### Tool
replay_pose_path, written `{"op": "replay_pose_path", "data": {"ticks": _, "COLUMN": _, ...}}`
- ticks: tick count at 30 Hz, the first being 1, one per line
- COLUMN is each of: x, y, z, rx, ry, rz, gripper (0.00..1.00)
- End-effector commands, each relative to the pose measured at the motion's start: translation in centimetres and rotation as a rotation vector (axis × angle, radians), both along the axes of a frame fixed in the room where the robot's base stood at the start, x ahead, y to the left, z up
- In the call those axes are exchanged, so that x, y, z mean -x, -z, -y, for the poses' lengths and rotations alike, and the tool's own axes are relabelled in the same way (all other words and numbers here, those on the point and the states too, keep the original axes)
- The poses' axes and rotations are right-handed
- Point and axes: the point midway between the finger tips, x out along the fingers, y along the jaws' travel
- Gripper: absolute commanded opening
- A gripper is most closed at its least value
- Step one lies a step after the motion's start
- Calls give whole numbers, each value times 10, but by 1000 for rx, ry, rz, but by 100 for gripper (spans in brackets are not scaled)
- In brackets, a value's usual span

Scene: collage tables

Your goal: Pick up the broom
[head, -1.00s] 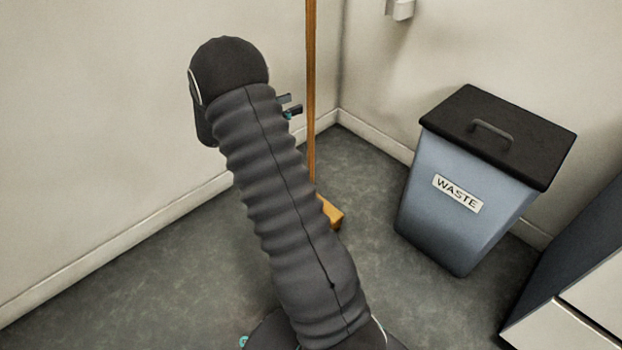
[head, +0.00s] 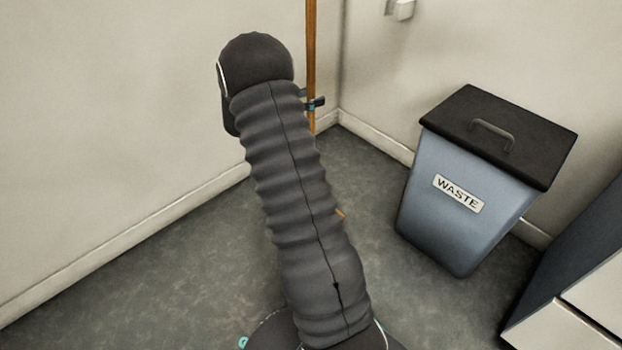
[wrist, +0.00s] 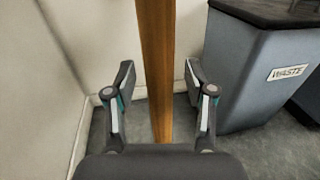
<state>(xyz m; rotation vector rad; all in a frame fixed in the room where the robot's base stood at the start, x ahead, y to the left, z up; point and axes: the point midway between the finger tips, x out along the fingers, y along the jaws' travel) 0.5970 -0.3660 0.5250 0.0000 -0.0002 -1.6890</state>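The broom's wooden handle (head: 311,50) stands upright near the room corner in the head view. Its base (head: 341,213) is mostly hidden behind my arm, with only a small edge showing. In the wrist view the handle (wrist: 156,60) runs from top to bottom between the two fingers of my gripper (wrist: 159,85). The fingers are open, with a visible gap on each side of the handle. In the head view my gripper (head: 314,104) is at the handle, with one fingertip overlapping it.
A blue-grey waste bin (head: 462,225) with a black lid stands to the right of the broom. A dark cabinet (head: 585,265) is at the right edge. Walls close in behind and left of the broom. Floor is clear at the left front.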

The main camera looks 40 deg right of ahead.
Motion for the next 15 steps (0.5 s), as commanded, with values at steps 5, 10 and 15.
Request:
{"op": "replay_pose_path", "data": {"ticks": 5, "x": 0, "y": 0, "z": 0, "rx": 0, "ry": 0, "rz": 0, "gripper": 6}}
{"op": "replay_pose_path", "data": {"ticks": 10, "x": 0, "y": 0, "z": 0, "rx": 0, "ry": 0, "rz": 0, "gripper": 0}}
{"op": "replay_pose_path", "data": {"ticks": 15, "x": 0, "y": -2, "z": 0, "rx": 3, "ry": 0, "rz": 3, "gripper": 0}}
